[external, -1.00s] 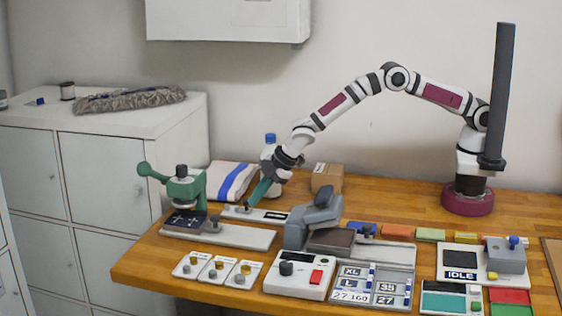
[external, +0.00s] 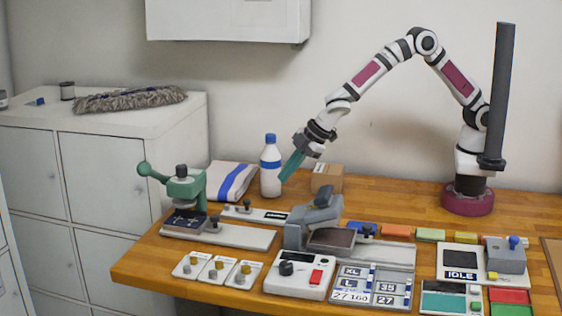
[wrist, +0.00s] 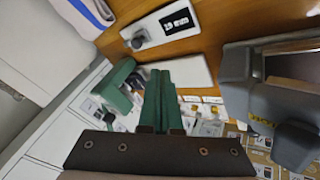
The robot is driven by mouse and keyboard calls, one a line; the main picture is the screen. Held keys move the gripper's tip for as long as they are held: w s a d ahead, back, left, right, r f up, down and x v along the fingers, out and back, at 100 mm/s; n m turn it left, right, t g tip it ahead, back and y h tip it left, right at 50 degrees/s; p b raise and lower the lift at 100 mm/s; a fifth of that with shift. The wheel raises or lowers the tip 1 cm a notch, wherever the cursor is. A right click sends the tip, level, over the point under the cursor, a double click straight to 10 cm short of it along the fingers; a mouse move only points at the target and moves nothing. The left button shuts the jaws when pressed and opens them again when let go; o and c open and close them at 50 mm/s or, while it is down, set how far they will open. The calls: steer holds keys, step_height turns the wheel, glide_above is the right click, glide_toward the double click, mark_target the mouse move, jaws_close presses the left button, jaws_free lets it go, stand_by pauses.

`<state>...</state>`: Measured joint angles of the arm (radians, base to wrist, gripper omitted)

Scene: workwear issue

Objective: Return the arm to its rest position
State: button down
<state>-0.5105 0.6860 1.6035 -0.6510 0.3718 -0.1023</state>
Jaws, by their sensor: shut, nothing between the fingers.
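My gripper (external: 288,168) has green fingers, shut and empty, hanging in the air above the back of the workbench. In the external view it is just right of a white bottle with a blue cap (external: 270,168). In the wrist view the closed fingers (wrist: 161,98) point down toward the bench. My arm is raised and bent, its base at the back right of the bench.
Below the gripper are a small plate with a knob (external: 262,214), a green press (external: 190,186) and a grey press (external: 312,218). A folded towel (external: 230,181) and cardboard box (external: 328,178) stand behind. Air around the gripper is clear.

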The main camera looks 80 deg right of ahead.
steer(key=shift+s+r, duration=0.1)
steer(key=shift+r, duration=0.1)
stand_by(0.3)
steer(key=s+d+r+m+g+h, duration=0.1)
steer(key=s+d+r+m, duration=0.25)
steer(key=d, duration=0.25)
steer(key=s+d+r+m+h, duration=0.1)
steer(key=s+d+r+m, duration=0.1)
steer(key=s+d+r, duration=0.3)
steer(key=s+d+r+m+g, duration=0.1)
steer(key=s+d+m+g, duration=0.2)
steer(key=s+d+m, duration=0.6)
steer(key=s+m+g+y, duration=0.2)
steer(key=s, duration=1.8)
steer(key=shift+s+d+f+g, duration=0.3)
steer(key=shift+s+d+g, duration=0.05)
steer(key=shift+d+g, duration=0.05)
